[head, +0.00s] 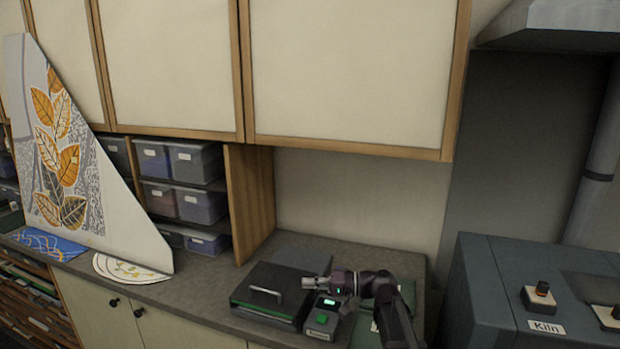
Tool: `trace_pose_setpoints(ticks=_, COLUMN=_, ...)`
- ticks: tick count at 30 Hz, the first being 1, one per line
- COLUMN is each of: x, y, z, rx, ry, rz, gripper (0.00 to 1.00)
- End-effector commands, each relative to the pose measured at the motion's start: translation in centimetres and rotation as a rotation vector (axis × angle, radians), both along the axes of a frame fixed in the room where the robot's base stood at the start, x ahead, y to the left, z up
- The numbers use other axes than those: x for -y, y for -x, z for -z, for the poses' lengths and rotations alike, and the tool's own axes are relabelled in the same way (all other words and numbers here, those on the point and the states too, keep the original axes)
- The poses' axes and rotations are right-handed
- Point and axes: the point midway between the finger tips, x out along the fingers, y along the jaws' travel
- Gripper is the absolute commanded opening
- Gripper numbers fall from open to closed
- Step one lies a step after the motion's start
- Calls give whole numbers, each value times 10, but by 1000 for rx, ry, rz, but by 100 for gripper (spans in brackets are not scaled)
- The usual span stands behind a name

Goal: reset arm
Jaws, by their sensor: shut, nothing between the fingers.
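My arm (393,313) rises from the lower edge of the head view, bends, and reaches left over the counter. My gripper (309,283) is at its left end, small in the picture, shut and empty. It points left, beside the handle of a dark flat-lidded device (262,285). A small control box (322,318) with a green button and a label too small to read shows just below the gripper. I cannot tell how high the gripper is above the device.
The grey counter (215,282) is mostly bare between the device and a leaf-patterned panel (62,150) at left. Wall cabinets (345,70) hang above. Storage bins (196,160) fill the shelves. A blue-grey kiln (490,297) stands at right.

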Motion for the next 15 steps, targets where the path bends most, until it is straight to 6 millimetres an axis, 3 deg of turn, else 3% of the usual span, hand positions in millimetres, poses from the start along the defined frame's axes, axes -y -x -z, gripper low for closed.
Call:
trace_pose_setpoints(ticks=5, x=0, y=0, z=0, rx=0, ry=0, rz=0, gripper=0)
trace_pose_setpoints(ticks=15, x=1, y=11, z=29, rx=-16, ry=106, rz=-5, gripper=0)
